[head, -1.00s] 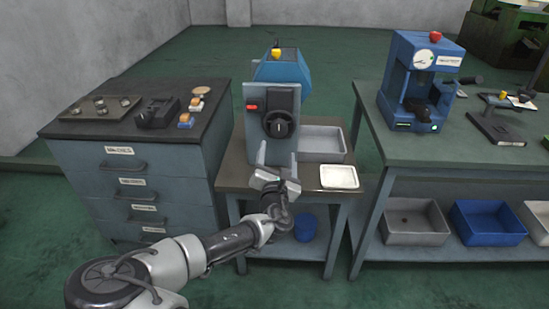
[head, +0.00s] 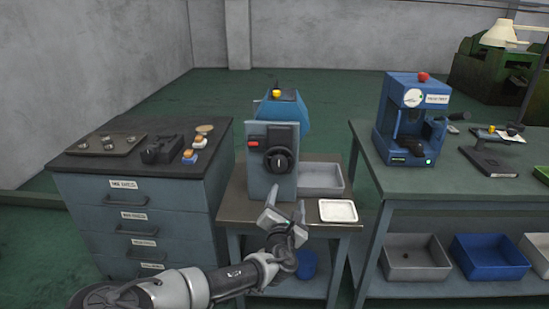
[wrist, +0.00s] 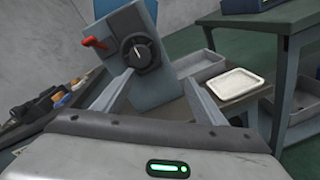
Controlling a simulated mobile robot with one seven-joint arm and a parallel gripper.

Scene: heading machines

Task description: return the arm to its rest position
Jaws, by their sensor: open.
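My gripper (head: 284,217) is open and empty in the head view, in front of the small middle bench and below the grey control box with a black dial (head: 279,159). My arm reaches up to it from the bottom left. In the wrist view my two fingers (wrist: 158,105) stand apart with nothing between them. Beyond them is the control box, tilted in that view, with its red switch (wrist: 95,43).
A white tray (head: 338,211) and a grey bin (head: 321,178) are on the middle bench. A drawer cabinet (head: 138,215) stands left. A bench (head: 455,190) with a blue machine (head: 411,120) stands right. A blue container is below the middle bench.

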